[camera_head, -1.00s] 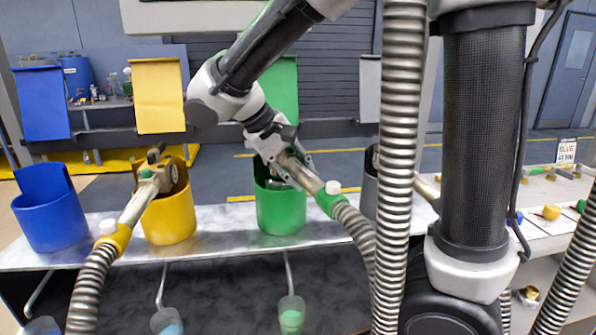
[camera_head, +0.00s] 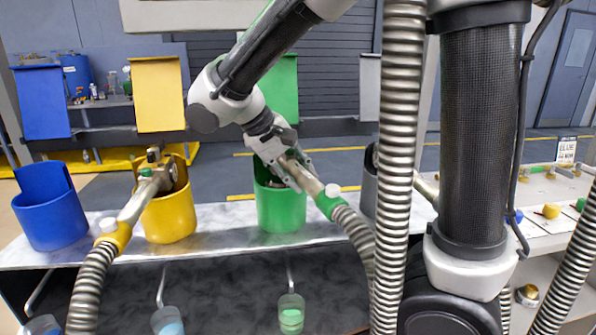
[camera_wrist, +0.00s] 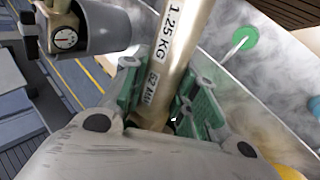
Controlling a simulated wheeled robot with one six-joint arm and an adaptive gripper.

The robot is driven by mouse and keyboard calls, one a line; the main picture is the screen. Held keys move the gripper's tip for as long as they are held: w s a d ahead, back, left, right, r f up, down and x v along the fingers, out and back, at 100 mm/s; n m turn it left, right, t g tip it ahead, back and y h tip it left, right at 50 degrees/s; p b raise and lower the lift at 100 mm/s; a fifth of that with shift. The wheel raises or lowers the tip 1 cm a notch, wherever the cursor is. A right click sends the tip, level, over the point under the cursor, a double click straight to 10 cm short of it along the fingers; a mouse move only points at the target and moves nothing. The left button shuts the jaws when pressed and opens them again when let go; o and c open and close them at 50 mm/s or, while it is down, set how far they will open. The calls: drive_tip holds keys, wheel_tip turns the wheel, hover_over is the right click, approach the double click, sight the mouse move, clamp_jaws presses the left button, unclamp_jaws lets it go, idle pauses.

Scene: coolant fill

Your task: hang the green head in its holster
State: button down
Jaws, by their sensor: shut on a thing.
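The green head is a brass tube (camera_head: 309,182) with a green collar (camera_head: 328,201), a white cap and a ribbed metal hose. My gripper (camera_head: 291,167) is shut on the tube at the green holster's mouth. In the wrist view the tube (camera_wrist: 180,45) carries a "1.25 KG" label and passes between my gripper's green-padded fingers (camera_wrist: 166,103). The green holster (camera_head: 281,211) is a round cup on the bench with a tall green panel behind it. The head's front end is hidden by my gripper and the holster, so I cannot tell how far inside it sits.
The yellow holster (camera_head: 169,217) holds a yellow-collared head (camera_head: 140,200). The blue holster (camera_head: 49,214) looks empty. A grey holster (camera_head: 369,185) at right, partly behind a hanging hose, holds a head with a gauge (camera_wrist: 64,38). Cups of liquid stand below the bench (camera_head: 225,240).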

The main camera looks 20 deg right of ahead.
drive_tip(key=shift+f, duration=1.35)
drive_tip(key=c, duration=1.1)
unclamp_jaws()
drive_tip(key=shift+o, duration=0.2)
drive_tip(key=v, duration=1.2)
drive_tip(key=shift+d, duration=0.15)
drive_tip(key=s+d+f+t+y, duration=0.2)
drive_tip(key=s+d+y, duration=0.1)
drive_tip(key=s+d, duration=0.4)
drive_tip(key=s+d+f+t+y, duration=0.2)
drive_tip(key=s+d, duration=0.5)
drive_tip(key=d, duration=0.7)
drive_tip(key=shift+m+y, duration=0.4)
drive_tip(key=shift+y, duration=0.5)
